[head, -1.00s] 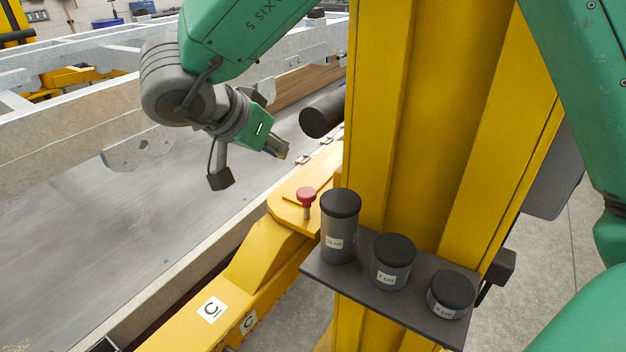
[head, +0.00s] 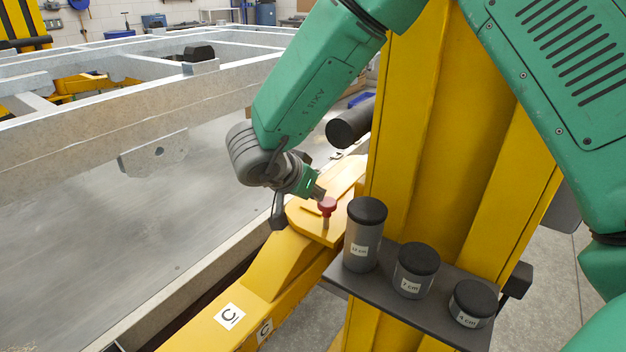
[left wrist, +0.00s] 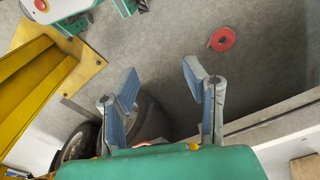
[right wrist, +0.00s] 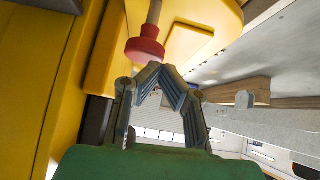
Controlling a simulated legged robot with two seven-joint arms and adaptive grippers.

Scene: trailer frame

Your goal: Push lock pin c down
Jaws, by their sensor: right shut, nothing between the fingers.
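Lock pin c is a red-headed pin (head: 328,204) with a metal stem, upright on the yellow arm (head: 258,284) labelled C. Its stem shows above the yellow plate. My right gripper (head: 319,193) is right beside the red head, at its upper left in the head view. In the right wrist view the pin head (right wrist: 146,50) is just beyond my shut, empty fingertips (right wrist: 156,70); I cannot tell whether they touch. My left gripper (left wrist: 160,82) is open and empty above the floor in the left wrist view; it does not show in the head view.
A dark shelf (head: 400,312) on the yellow column (head: 425,130) holds three black-capped cylinders, the tallest (head: 363,235) close to the pin. A dark round bar (head: 350,128) sticks out above the pin. A grey trailer frame (head: 120,125) lies left.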

